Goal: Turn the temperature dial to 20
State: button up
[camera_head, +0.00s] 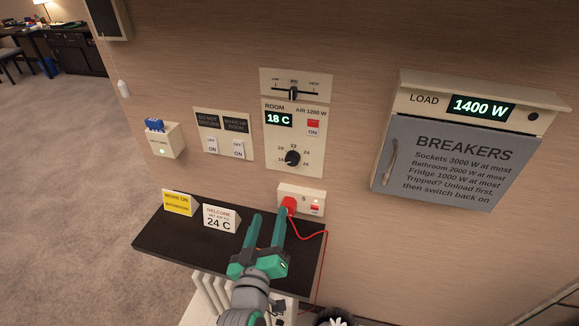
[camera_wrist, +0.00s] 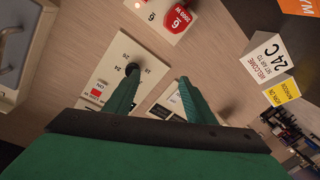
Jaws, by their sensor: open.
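The temperature dial (camera_head: 293,157) is a round black knob low on the white ROOM panel (camera_head: 275,145), ringed by numbers with 22 at the top. Where its pointer stands is too small to tell. The panel's display (camera_head: 279,119) reads 18 C. My gripper (camera_head: 270,213) is open and empty, below the panel and in front of the wall, over the dark shelf. In the wrist view the dial (camera_wrist: 131,69) shows at the tip of the left finger of my gripper (camera_wrist: 158,77); whether they touch cannot be told there, but the head view shows them apart.
A red plug (camera_head: 289,204) with a red cable sits in the socket below the panel, close to my right finger. A slider panel (camera_head: 296,85) is above, switches (camera_head: 224,135) left, the breaker box (camera_head: 446,150) right. Two signs stand on the shelf (camera_head: 170,243), one reading 24 C (camera_head: 220,219).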

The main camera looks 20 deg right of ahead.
jog(key=m+h, duration=0.2)
send_near(291, 161)
jog(key=v, duration=0.3)
jog(key=shift+g, duration=0.4)
jog(key=x, duration=1.1)
jog(key=shift+w+r, duration=0.15)
jog(key=shift+r, duration=0.2)
jog(key=shift+a, duration=0.1)
jog(key=c, duration=1)
